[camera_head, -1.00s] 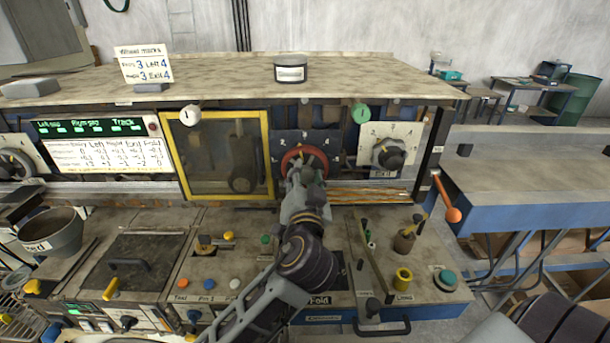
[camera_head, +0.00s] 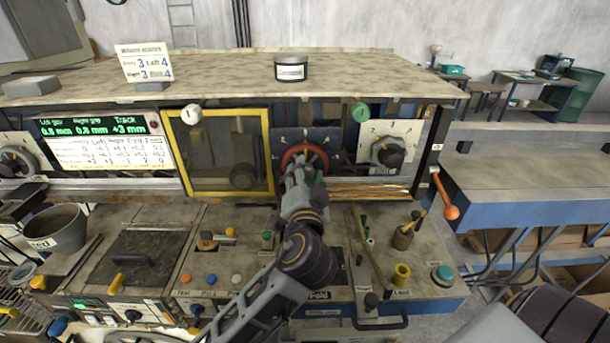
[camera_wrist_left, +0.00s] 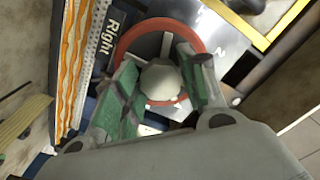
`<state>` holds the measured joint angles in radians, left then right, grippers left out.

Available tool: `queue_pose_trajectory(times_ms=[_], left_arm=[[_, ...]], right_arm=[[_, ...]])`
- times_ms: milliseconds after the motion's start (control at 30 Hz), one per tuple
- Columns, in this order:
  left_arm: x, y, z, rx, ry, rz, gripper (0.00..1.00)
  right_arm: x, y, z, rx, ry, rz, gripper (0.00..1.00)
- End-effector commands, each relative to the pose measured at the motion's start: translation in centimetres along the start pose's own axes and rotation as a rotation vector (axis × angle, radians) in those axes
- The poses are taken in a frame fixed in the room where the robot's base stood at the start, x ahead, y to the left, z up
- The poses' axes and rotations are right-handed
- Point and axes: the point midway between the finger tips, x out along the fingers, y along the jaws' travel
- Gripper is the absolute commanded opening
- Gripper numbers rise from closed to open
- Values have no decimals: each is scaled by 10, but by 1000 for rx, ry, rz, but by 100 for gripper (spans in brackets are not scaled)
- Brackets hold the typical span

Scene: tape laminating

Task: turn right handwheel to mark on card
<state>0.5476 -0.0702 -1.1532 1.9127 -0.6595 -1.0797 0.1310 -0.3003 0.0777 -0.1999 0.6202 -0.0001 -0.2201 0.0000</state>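The right handwheel (camera_head: 318,152), with a red rim, sits on a dark numbered plate in the middle of the machine front. My left gripper (camera_head: 303,172) reaches it from below and hides much of it. In the left wrist view, the red rim (camera_wrist_left: 122,48) is beside a "Right" label, and my left gripper's green-padded fingers (camera_wrist_left: 162,88) close on the grey hub (camera_wrist_left: 160,78) from both sides. The numeral 2 shows on the plate; the pointer reading is unclear. The white card (camera_head: 145,62) on top reads Entry 3, Left 4, Right 3, Exit 4. My right gripper is out of view.
The display (camera_head: 95,126) shows left gap 0.8 mm, right gap 0.8 mm and track +3 mm. A yellow-framed window (camera_head: 220,190) is left of the wheel, a grey dial (camera_head: 388,153) right of it. An orange-knobbed lever (camera_head: 450,212) sticks out at right.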

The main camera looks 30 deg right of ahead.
Motion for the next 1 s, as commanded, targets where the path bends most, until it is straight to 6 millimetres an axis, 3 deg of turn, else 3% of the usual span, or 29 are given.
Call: queue_pose_trajectory(times_ms=[100, 567, 1000], left_arm=[[0, 0, 0, 0, 0, 0, 58], [-4, 0, 0, 0, 0, 0, 58], [-45, 1, 0, -2, 0, 2, 58]], right_arm=[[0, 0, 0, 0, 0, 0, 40], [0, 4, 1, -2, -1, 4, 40], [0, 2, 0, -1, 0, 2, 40]])
